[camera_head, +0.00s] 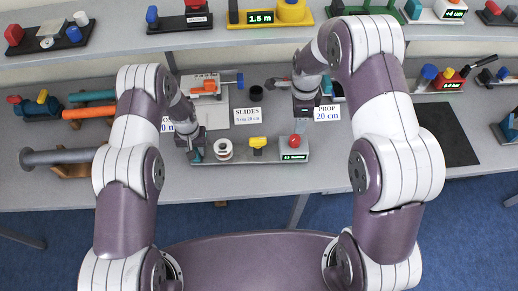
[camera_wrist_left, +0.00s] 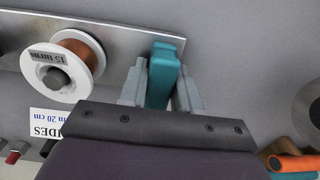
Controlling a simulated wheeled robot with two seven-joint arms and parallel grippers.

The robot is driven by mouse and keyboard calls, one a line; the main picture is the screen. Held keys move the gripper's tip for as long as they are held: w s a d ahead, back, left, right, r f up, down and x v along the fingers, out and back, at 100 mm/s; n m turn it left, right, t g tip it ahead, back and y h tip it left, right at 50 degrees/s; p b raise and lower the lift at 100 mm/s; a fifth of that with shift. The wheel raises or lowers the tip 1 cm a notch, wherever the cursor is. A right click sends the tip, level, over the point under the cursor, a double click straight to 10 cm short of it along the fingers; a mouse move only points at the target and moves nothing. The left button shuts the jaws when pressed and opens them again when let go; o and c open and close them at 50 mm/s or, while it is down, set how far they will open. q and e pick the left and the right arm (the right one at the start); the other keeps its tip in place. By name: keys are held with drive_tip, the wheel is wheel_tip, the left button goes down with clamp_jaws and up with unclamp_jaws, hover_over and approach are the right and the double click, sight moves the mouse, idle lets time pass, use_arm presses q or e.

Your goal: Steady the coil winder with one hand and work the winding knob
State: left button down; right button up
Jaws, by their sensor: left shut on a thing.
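The coil winder (camera_head: 240,159) is a flat grey base near the table's front edge. It carries a white spool (camera_head: 223,149), a yellow part (camera_head: 258,145), and a red knob (camera_head: 295,140) above a small green display. In the left wrist view the spool (camera_wrist_left: 62,66) holds copper-coloured wire and reads "15 turns". My left gripper (camera_head: 194,149) is at the base's left end. In the left wrist view its fingers (camera_wrist_left: 161,72) are shut on the teal upright block (camera_wrist_left: 163,68). My right gripper (camera_head: 304,110) is above the table behind the red knob; its fingers are too small to read.
A "SLIDES" card (camera_head: 247,116) and a "PROP 20 cm" card (camera_head: 327,113) stand behind the winder. A dark round piece (camera_head: 256,93) sits behind the cards. Grey and orange pipes (camera_head: 60,156) lie at left. A dark mat (camera_head: 447,133) lies at right.

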sight(295, 138)
drive_tip(key=shift+w+f, duration=0.1)
drive_tip(key=shift+f, duration=5.9)
clamp_jaws()
drive_tip(key=m, duration=0.3)
drive_tip(key=shift+m, duration=0.3)
drive_tip(key=m, duration=0.4)
unclamp_jaws()
drive_tip(key=shift+m, duration=0.4)
